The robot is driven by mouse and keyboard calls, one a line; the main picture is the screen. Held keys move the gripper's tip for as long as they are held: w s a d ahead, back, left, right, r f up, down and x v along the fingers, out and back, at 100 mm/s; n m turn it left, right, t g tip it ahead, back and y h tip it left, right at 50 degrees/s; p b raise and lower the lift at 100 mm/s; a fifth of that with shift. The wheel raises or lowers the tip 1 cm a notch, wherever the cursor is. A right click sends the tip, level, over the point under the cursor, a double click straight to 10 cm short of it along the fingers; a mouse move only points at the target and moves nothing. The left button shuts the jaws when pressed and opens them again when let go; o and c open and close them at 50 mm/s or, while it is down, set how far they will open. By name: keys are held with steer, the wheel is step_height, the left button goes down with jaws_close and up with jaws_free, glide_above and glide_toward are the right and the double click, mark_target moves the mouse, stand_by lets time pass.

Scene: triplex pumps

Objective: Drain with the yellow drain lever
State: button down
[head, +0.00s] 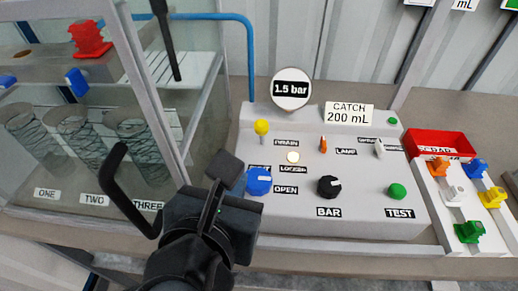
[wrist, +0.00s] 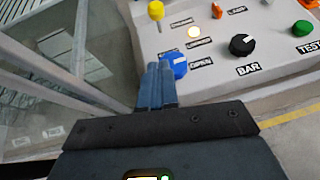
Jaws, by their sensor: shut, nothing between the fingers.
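The yellow drain lever (head: 261,127), a round yellow knob on a short stem, stands upright at the upper left of the grey control panel (head: 350,212), next to the DRAIN label. In the wrist view, the yellow lever (wrist: 155,10) shows at the top edge. My gripper (head: 226,166) is shut and empty, left of the blue knob (head: 258,181) and short of the yellow lever. In the wrist view, the shut fingertips (wrist: 160,68) overlap the left edge of the blue knob (wrist: 177,64); I cannot tell whether they touch.
A pale lamp (head: 293,157) glows by the LOCKED label. The gauge (head: 291,88) reads 1.5 bar and the catch sign (head: 349,113) 200 mL. A black BAR knob (head: 329,187) and green TEST button (head: 397,191) sit right. A glass-walled case with a grey post (head: 155,90) stands left.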

glide_toward(259, 134)
steer(key=f, duration=0.2)
steer(key=w+f, duration=0.1)
steer(key=f, duration=0.1)
steer(key=shift+w+d, duration=0.15)
steer(key=shift+w, duration=0.05)
steer(key=w, duration=0.1)
steer(key=w+r+p, duration=0.1)
steer(key=w, duration=0.1)
steer(key=shift+d, duration=0.2)
steer(key=shift+w+d, duration=0.1)
steer(key=shift+w, duration=0.2)
steer(key=shift+r, duration=0.1)
